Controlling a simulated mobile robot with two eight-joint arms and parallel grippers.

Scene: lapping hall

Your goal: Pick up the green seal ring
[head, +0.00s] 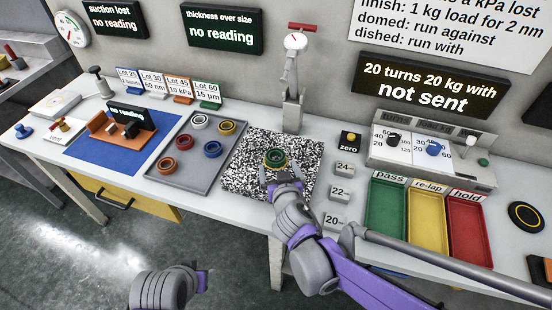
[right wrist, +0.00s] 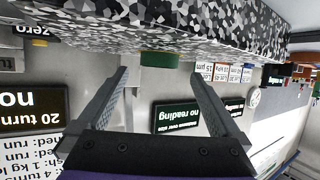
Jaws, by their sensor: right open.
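The green seal ring (head: 275,158) lies on the black-and-white speckled block (head: 243,181) on the bench. In the right wrist view the green ring (right wrist: 160,58) shows edge-on against the speckled surface, in line with the gap between my fingers. My right gripper (head: 279,173) is open and empty, close to the ring on its near side. In the right wrist view both fingers of the right gripper (right wrist: 159,78) stand apart, with the ring beyond the tips. My left gripper (head: 205,275) shows low in the head view, away from the bench; its jaws are unclear.
A grey tray (head: 178,186) with several rings stands left of the block. A post with a gauge (head: 294,42) rises behind it. Weights (head: 339,192) and the green pass tray (head: 386,208), yellow re-lap tray (head: 428,218) and red hold tray (head: 469,228) lie to the right.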

